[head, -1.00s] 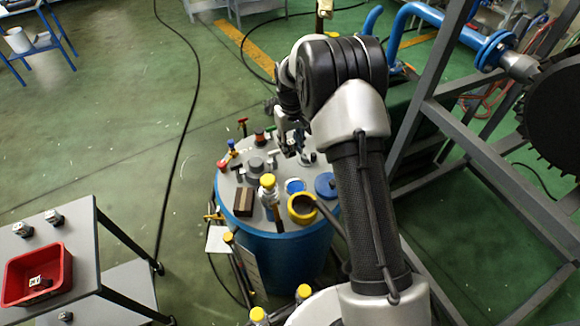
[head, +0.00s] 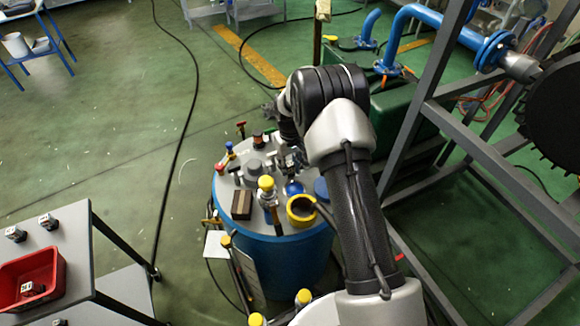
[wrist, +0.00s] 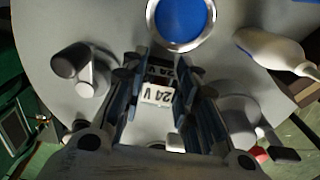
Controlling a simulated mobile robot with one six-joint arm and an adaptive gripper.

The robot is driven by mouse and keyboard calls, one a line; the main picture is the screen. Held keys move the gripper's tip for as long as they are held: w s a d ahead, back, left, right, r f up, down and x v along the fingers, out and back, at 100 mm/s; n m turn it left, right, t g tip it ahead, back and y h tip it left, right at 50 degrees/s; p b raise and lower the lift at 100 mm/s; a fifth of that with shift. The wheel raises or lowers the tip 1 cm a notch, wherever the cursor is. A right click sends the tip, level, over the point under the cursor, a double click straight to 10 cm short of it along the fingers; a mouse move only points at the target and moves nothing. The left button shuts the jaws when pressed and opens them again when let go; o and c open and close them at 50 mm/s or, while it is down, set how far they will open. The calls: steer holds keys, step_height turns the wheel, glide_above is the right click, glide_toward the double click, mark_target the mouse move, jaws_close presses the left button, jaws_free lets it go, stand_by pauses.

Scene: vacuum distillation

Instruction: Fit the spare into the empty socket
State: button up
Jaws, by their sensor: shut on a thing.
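In the wrist view my gripper (wrist: 160,78) is shut on a small block-shaped spare (wrist: 158,95) with a white face marked "24 V". A dark face marked 24 V shows just beyond it, between the fingertips; I cannot tell whether it belongs to the same part. In the head view my gripper (head: 292,160) is low over the top of the blue drum (head: 270,255), mostly hidden by my arm. I cannot make out the empty socket in either view.
The drum top carries a brown block (head: 242,205), a yellow-capped fitting (head: 266,185), a yellow ring (head: 301,210) and several valves. A side table holds a red tray (head: 58,262) and small block parts (head: 48,220). A grey steel frame (head: 480,150) stands close on the right.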

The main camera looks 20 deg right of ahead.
steer(key=o, duration=1.1)
steer(key=shift+f, duration=0.15)
steer(key=shift+c, duration=0.2)
